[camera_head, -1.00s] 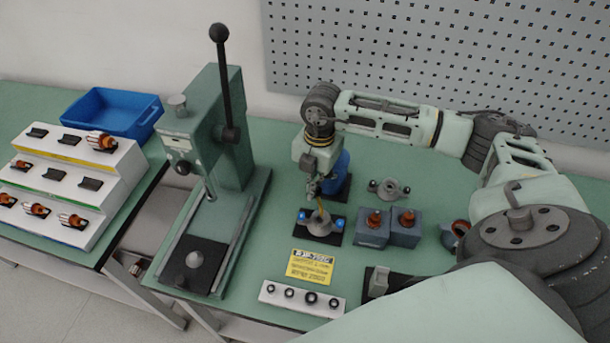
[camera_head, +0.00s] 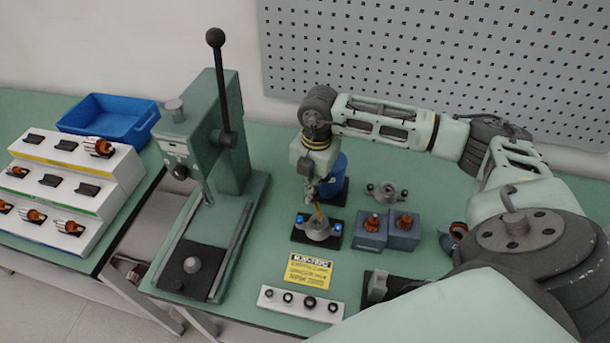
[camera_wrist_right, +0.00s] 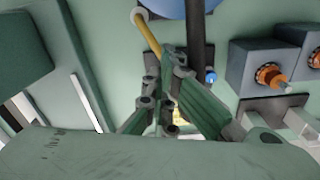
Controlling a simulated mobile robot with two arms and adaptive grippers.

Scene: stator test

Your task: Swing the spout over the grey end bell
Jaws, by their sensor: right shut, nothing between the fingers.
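The grey end bell (camera_head: 318,231) sits on a black plate with a blue knob on each side. The yellow spout (camera_head: 317,209) comes from the blue pot (camera_head: 335,176) and appears above the end bell in the head view; the exact alignment is hard to tell. My right gripper (camera_head: 311,193) is shut and empty, close beside the spout. My left gripper is out of view.
Two blue-grey blocks (camera_head: 371,237) with copper-coloured parts stand right of the end bell. A grey part (camera_head: 386,191) lies behind them. A green lever press (camera_head: 215,150) stands left. A yellow sign (camera_head: 308,271) and a white strip with black rings (camera_head: 300,303) lie in front.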

